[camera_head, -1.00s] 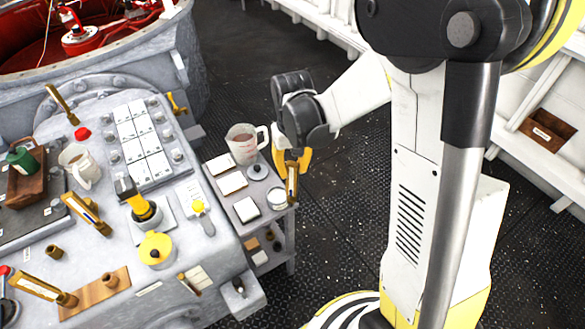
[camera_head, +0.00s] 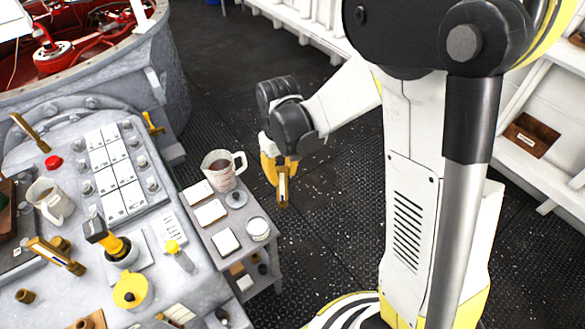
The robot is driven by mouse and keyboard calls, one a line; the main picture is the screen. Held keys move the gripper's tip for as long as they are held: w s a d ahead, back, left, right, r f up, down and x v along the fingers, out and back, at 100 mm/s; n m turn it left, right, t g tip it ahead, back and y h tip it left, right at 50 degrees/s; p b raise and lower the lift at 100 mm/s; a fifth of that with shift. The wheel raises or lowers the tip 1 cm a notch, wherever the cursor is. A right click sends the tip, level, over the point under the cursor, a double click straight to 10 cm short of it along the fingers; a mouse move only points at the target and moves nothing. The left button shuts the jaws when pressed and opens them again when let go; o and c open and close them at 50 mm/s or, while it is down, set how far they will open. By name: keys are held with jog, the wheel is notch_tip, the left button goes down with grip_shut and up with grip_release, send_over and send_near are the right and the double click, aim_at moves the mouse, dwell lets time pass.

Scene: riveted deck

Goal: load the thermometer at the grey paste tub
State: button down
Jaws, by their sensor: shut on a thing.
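My gripper (camera_head: 281,172), yellow with dark joints, points down and is shut on a brass-cased thermometer (camera_head: 282,191). The thermometer hangs upright, just off the right side of the small grey side table, over the dark deck. A round pale grey tub with a whitish top (camera_head: 258,229) stands at that table's right edge and looks like the paste tub. The thermometer is up and to the right of the tub in the picture, apart from it. Its upper end is hidden by my gripper.
The side table (camera_head: 216,227) also carries a measuring jug (camera_head: 221,170), white pads and a small dark round piece (camera_head: 237,199). A crowded grey console (camera_head: 75,215) adjoins it on the left. The deck (camera_head: 310,225) right of the table is clear.

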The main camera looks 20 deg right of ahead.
jog(key=s+a+r+n+p, duration=0.2)
jog(key=a+r+n+p, duration=0.4)
jog(key=a+n, duration=0.25)
notch_tip(320, 180, down, 6)
jog(key=b, duration=0.4)
jog(key=shift+a+f, duration=0.25)
jog(key=shift+a, duration=0.15)
jog(key=shift+f+b, duration=0.45)
jog(key=shift+b, duration=0.35)
dwell(1.3)
notch_tip(320, 180, up, 7)
jog(key=p, duration=0.4)
jog(key=shift+p, duration=0.35)
dwell(0.7)
